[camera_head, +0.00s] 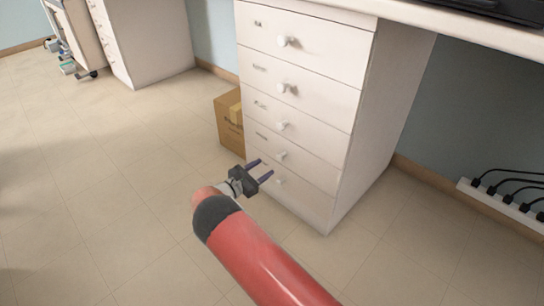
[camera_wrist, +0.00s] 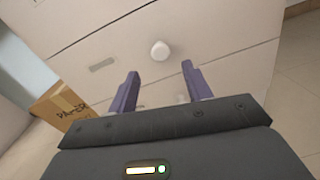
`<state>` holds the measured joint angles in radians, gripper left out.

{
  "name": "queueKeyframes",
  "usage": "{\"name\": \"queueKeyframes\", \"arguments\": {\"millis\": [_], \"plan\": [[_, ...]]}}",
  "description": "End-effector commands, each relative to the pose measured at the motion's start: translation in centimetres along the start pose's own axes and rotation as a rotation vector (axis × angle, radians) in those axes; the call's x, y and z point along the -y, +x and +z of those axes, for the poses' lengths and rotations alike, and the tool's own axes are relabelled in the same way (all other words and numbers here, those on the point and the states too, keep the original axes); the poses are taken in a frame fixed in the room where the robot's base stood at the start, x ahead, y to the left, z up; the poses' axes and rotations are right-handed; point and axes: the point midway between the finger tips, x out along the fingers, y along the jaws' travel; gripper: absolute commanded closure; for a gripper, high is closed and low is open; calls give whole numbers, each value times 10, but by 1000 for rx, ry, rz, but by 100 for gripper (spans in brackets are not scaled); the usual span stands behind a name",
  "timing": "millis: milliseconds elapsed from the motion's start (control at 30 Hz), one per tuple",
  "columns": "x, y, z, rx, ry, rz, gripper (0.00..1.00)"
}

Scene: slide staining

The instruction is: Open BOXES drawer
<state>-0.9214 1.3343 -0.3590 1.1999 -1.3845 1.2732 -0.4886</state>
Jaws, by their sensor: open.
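A white drawer unit (camera_head: 362,140) stands under the desk with several stacked drawers, all looking shut. Each has a round white knob and a small label too small to read, so I cannot tell which one says BOXES. My gripper (camera_head: 263,169) is open and empty in front of the lowest drawers.
A cardboard box (camera_head: 229,122) stands on the floor against the unit's left side, also in the wrist view (camera_wrist: 58,106). A power strip (camera_head: 500,203) with black plugs lies at right. The tiled floor in front is clear.

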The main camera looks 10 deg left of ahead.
Motion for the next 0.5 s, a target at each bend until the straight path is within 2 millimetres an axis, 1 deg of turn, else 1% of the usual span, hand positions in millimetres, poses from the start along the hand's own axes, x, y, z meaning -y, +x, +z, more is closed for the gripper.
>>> {"name": "queueKeyframes", "arguments": {"millis": [67,167,400,500], "plan": [[0,6,-1,4,-2,2,50],[1,21,-1,3,-2,-1,50],[1,59,-1,1,-1,-1,50],[1,70,-1,1,-1,-2,50]]}}
